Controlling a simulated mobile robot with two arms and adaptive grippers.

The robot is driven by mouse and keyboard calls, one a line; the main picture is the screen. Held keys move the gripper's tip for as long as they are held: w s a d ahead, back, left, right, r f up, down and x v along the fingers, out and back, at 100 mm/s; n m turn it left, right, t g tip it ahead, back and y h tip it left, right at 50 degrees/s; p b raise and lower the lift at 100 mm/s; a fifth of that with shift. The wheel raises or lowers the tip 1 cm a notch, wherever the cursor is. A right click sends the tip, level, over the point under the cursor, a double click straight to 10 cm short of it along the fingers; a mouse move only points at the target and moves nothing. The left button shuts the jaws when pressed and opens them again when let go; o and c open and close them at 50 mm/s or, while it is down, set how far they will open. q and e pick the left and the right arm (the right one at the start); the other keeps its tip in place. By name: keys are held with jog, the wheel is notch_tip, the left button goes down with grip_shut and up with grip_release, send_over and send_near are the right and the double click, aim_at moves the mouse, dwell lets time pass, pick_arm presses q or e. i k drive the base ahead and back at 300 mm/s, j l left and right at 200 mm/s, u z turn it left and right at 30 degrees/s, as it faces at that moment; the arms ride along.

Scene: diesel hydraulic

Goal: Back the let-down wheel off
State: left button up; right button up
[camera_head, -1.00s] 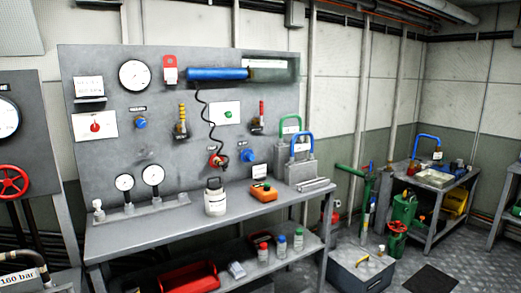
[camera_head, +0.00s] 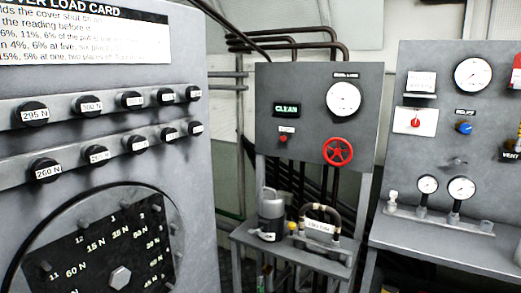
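A red handwheel (camera_head: 338,151) with spokes is mounted on the lower right of a grey panel (camera_head: 300,90) in the middle of the view; it is the only wheel in sight. A round white gauge (camera_head: 343,98) sits above it. A display reading CLEAN (camera_head: 286,109) and a small red button (camera_head: 283,138) are to its left. Neither of my grippers shows, and nothing touches the wheel.
A large grey cabinet (camera_head: 200,180) with labelled knobs and a dial (camera_head: 100,240) fills the left. A small bench (camera_head: 335,268) below the wheel holds a metal canister (camera_head: 271,215) and a curved hose piece (camera_head: 322,215). Another gauge panel (camera_head: 450,140) stands at right.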

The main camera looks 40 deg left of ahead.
aim_at(338, 151)
jog(key=u, duration=0.9)
